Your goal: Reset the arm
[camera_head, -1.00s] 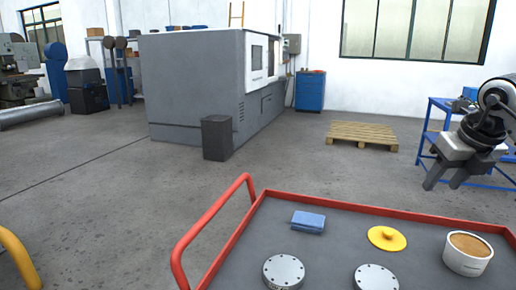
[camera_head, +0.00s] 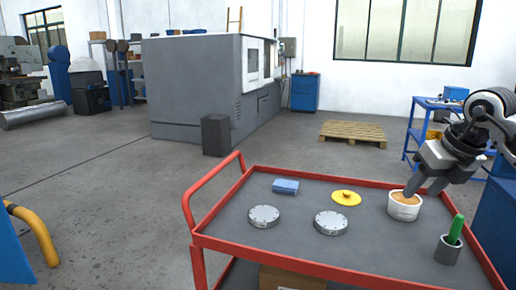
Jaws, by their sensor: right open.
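My right gripper (camera_head: 424,188) comes in from the right with its two fingers apart and empty. In the picture its fingertips overlap the rim area of a white cup with tan contents (camera_head: 403,209); I cannot tell whether they touch it. The cup stands on a red-rimmed grey cart (camera_head: 330,262). On the cart are two round grey metal discs with bolt holes, the left one (camera_head: 264,216) and the right one (camera_head: 331,223). A yellow lid (camera_head: 346,198) and a blue block (camera_head: 285,187) lie behind them. My left gripper is out of view.
A grey holder (camera_head: 447,251) with a green-handled tool (camera_head: 456,229) stands at the cart's right. A cardboard box (camera_head: 290,279) is on the lower shelf. A blue table (camera_head: 412,135) and pallet (camera_head: 352,132) stand behind. The floor left of the cart is mostly clear.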

